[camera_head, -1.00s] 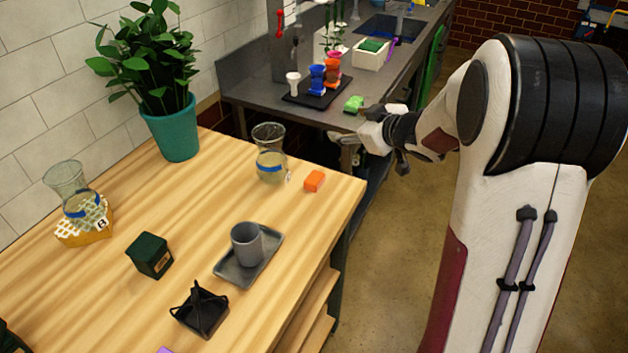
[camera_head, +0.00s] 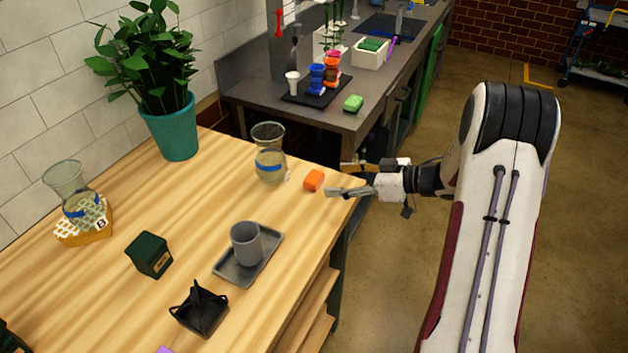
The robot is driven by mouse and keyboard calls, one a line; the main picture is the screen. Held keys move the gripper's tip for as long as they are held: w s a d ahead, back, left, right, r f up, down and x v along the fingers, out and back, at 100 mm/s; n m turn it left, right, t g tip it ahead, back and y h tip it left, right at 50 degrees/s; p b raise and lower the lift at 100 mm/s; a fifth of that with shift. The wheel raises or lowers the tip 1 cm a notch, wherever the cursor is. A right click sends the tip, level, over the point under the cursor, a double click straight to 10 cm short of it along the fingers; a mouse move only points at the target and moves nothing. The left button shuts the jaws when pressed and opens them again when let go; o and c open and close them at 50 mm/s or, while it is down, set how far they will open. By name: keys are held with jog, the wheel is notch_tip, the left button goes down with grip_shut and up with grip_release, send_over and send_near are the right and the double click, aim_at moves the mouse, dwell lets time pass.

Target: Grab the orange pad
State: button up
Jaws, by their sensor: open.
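The orange pad (camera_head: 314,180) is a small block lying on the wooden table (camera_head: 200,210) near its right back corner. My gripper (camera_head: 336,179) is open and empty, its fingers pointing left at the table's right edge. The fingertips are just right of the orange pad, and the pad is not visibly between them. I cannot tell how far the fingers are above the table.
A glass vase (camera_head: 270,155) with a blue band stands close left of the pad. A grey cup (camera_head: 246,243) stands on a grey tray (camera_head: 262,268) in front. A green pad (camera_head: 353,103) lies on the dark counter (camera_head: 250,95) behind. Bare wood surrounds the pad's front side.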

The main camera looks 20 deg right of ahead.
aim_at(319, 178)
jog(key=shift+w+a, duration=0.1)
jog(key=shift+x, duration=1.15)
jog(key=shift+a, duration=0.1)
jog(key=shift+x, duration=2.55)
jog(key=shift+w+r, duration=0.1)
jog(key=shift+r, duration=0.05)
jog(key=c, duration=1.1)
